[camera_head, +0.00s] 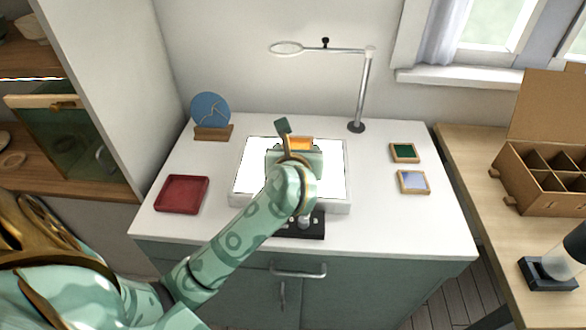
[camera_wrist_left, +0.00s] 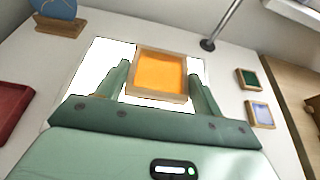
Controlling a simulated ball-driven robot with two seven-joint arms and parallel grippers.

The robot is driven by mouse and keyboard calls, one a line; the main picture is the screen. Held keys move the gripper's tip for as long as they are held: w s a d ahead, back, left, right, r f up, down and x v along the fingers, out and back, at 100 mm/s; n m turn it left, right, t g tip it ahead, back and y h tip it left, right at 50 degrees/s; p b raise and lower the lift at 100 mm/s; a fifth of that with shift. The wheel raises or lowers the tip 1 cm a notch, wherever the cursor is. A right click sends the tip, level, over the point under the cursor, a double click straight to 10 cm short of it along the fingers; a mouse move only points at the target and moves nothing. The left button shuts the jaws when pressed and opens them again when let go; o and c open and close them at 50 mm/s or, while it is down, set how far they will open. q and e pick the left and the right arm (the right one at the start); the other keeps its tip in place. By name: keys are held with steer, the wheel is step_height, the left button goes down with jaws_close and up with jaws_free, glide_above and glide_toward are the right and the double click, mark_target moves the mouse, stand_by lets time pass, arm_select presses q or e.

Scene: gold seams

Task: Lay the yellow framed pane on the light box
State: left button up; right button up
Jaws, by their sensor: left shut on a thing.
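The yellow framed pane (camera_wrist_left: 161,72) has an orange-yellow centre and a pale wooden frame. It sits between the two fingers of my left gripper (camera_wrist_left: 160,80), which is shut on it. In the head view only an orange strip of the pane (camera_head: 300,143) shows past my left gripper (camera_head: 296,153), over the far part of the light box. The light box (camera_head: 248,170) is a bright white panel on the worktop, partly covered by my arm. I cannot tell whether the pane touches it. My right gripper is not in view.
A green framed pane (camera_head: 404,152) and a pale blue one (camera_head: 413,182) lie right of the light box. A red tray (camera_head: 181,194) and a blue disc on a wooden stand (camera_head: 210,112) are left. A ring-armed stand (camera_head: 362,90) rises behind. A cardboard box (camera_head: 545,178) stands farther right.

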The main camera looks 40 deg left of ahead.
arm_select(q)
steer(key=f, duration=0.1)
steer(key=w+a+f+b, duration=0.1)
steer(key=a+f, duration=0.1)
steer(key=shift+w+a+f, duration=0.15)
steer(key=shift+w+f, duration=0.15)
steer(key=shift+f, duration=0.1)
steer(key=f+b, duration=0.1)
steer(key=f, duration=0.1)
steer(key=f+b, duration=0.1)
steer(key=shift+w+a+f, duration=0.1)
steer(key=shift+a+f, duration=0.1)
steer(key=shift+f, duration=0.15)
steer(key=shift+r, duration=0.2)
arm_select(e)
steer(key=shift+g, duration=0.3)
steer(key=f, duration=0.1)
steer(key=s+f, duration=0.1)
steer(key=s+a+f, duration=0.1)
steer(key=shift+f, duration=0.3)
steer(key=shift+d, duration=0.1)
